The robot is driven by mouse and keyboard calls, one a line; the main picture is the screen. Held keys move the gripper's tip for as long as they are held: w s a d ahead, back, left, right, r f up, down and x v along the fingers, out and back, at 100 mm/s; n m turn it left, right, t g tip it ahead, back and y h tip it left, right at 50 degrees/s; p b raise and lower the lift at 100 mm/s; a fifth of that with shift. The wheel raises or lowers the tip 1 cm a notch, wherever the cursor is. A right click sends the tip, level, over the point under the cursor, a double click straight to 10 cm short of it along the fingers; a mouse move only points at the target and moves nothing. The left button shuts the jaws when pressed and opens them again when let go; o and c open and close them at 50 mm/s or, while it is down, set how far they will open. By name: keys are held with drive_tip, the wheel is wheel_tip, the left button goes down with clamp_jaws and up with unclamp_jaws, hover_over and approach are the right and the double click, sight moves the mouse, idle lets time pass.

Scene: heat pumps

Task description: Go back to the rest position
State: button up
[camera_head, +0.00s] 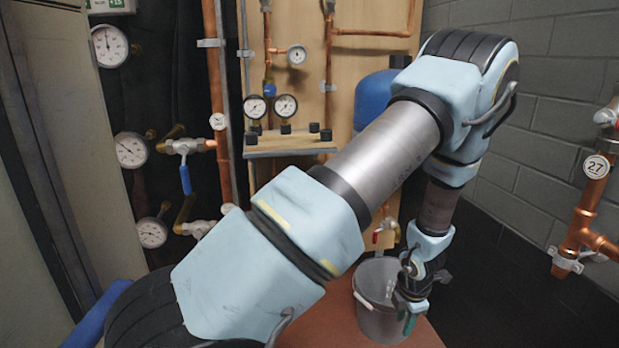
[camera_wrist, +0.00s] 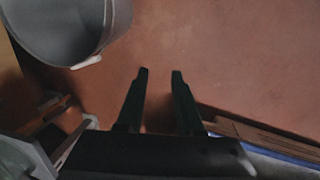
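My arm reaches from the lower left of the head view up to the right, then bends down. My gripper (camera_head: 409,322) is at its lower end, in front of the right side of a grey bucket (camera_head: 372,318). In the wrist view my gripper (camera_wrist: 159,73) shows two dark fingers with a gap between them and nothing in the gap. The bucket (camera_wrist: 62,28) is at the upper left there, apart from the fingertips. Below the fingers is a reddish-brown surface (camera_wrist: 230,50).
A wooden panel with copper pipes, gauges (camera_head: 285,107) and a small shelf (camera_head: 290,144) stands behind my arm. Valves with a blue handle (camera_head: 186,178) are at the left. A copper pipe (camera_head: 583,215) stands at the right by a grey block wall (camera_head: 560,90). A cardboard piece (camera_wrist: 262,140) lies lower right in the wrist view.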

drive_tip(key=w+a+r+n+t+y, duration=0.1)
drive_tip(key=w+a+r+n, duration=0.2)
drive_tip(key=a+r+n, duration=0.9)
drive_tip(key=w+a+r+n, duration=0.3)
drive_tip(key=a+r+n, duration=0.4)
drive_tip(key=n, duration=0.9)
drive_tip(key=s+a+r+n+g, duration=0.1)
drive_tip(key=s+a+r+n, duration=0.35)
drive_tip(key=n, duration=0.65)
drive_tip(key=s+a+r+n, duration=0.3)
drive_tip(key=s+a+n, duration=0.25)
drive_tip(key=n, duration=0.55)
wheel_tip(320, 180, up, 38)
drive_tip(key=p, duration=3.8)
drive_tip(key=shift+w+a+f+n+h, duration=0.2)
drive_tip(key=shift+w+a+n+h, duration=0.1)
drive_tip(key=shift+a+h, duration=0.1)
